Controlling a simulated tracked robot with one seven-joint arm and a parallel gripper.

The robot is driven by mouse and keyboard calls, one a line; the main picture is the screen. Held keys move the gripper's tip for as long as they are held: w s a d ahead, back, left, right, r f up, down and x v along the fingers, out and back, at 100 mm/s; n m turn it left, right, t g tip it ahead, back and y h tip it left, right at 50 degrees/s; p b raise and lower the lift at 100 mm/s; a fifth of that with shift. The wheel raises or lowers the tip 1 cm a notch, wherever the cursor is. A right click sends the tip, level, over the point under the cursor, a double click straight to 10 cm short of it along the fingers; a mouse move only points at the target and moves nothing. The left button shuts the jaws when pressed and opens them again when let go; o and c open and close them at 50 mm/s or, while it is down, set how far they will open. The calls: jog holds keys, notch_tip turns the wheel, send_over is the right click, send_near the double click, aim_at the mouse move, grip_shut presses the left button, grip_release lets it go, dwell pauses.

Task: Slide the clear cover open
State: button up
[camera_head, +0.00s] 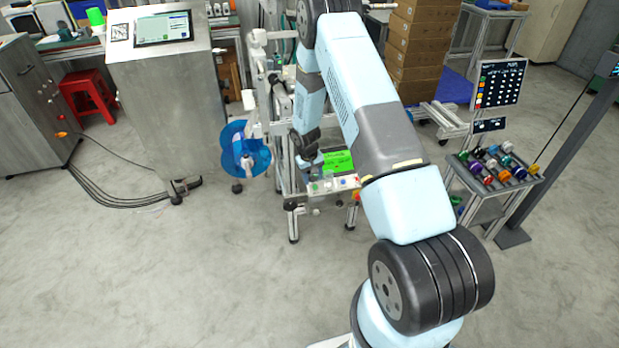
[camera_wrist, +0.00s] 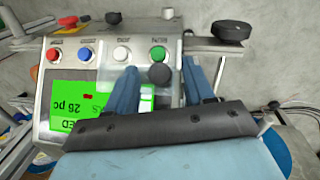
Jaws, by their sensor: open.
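The control panel (camera_wrist: 75,140) has a lit green screen (camera_wrist: 75,105) and a row of red, blue, white and green buttons. The clear cover (camera_wrist: 140,66) is faint in the wrist view and seems to lie over the white and green button end; its edges are hard to make out. A dark round knob (camera_wrist: 159,75) stands there, seemingly on the cover. My gripper (camera_wrist: 163,80) is open, with one blue finger on each side of the knob; contact cannot be told. In the head view my gripper (camera_head: 308,150) is at the panel's left; the cover cannot be made out.
A black knob (camera_wrist: 230,31) on a metal bar sits beside the panel. A blue reel (camera_head: 245,150) hangs left of the machine frame. A cart of colourful spools (camera_head: 495,165) stands right. The floor in front is clear.

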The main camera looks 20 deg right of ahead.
jog(key=shift+r, duration=0.1)
notch_tip(320, 180, up, 13)
jog(key=a, duration=0.2)
jog(key=shift+r, duration=0.15)
jog(key=shift+s, duration=0.1)
dwell(0.5)
